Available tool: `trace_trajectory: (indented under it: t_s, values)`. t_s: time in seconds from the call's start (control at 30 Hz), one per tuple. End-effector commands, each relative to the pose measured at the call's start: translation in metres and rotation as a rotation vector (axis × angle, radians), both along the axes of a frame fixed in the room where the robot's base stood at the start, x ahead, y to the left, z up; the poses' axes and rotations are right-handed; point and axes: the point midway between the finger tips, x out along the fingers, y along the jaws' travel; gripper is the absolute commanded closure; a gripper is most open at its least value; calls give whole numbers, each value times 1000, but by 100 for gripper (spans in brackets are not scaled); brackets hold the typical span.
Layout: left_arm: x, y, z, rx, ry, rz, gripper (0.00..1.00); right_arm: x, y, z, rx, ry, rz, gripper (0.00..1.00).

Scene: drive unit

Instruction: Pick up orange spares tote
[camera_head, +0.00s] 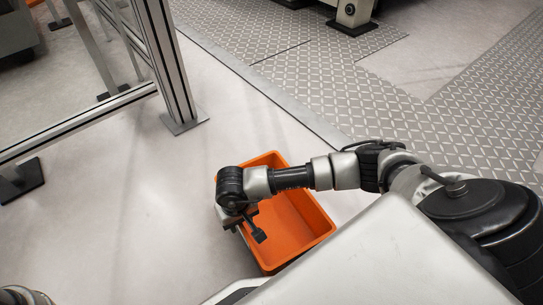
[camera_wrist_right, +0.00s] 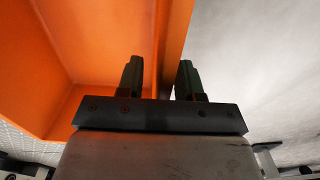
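The orange spares tote (camera_head: 312,219) sits on the pale floor in the head view, open at the top and empty where I can see inside. My right arm crosses over it and hides part of it. My right gripper (camera_head: 250,226) points down at the tote's left wall. In the right wrist view the tote (camera_wrist_right: 95,40) fills the left half. The right gripper's fingers (camera_wrist_right: 160,80) are apart, one inside the tote and one outside, with the wall between them. A gap shows beside the inner finger. My left gripper is not in view.
A metal frame post (camera_head: 174,70) with a foot plate stands at the upper left. Patterned floor plating (camera_head: 300,65) lies beyond the tote. A machine foot (camera_head: 352,14) stands at the top. The pale floor left of the tote is clear.

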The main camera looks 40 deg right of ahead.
Motion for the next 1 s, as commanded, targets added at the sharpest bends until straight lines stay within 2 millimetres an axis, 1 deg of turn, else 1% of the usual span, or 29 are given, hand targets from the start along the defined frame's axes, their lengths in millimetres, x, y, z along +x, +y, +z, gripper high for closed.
trace_trajectory:
  t_s: [0.03, 0.2, 0.23, 1.0]
  values:
    - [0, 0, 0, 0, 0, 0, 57, 0, 0, 0, 0, 0, 0, 70]
    - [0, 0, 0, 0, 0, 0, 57, 0, 0, 0, 0, 0, 0, 96]
    - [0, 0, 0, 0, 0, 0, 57, 0, 0, 0, 0, 0, 0, 100]
    - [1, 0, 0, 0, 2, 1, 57, 0, 0, 0, 3, 0, -1, 100]
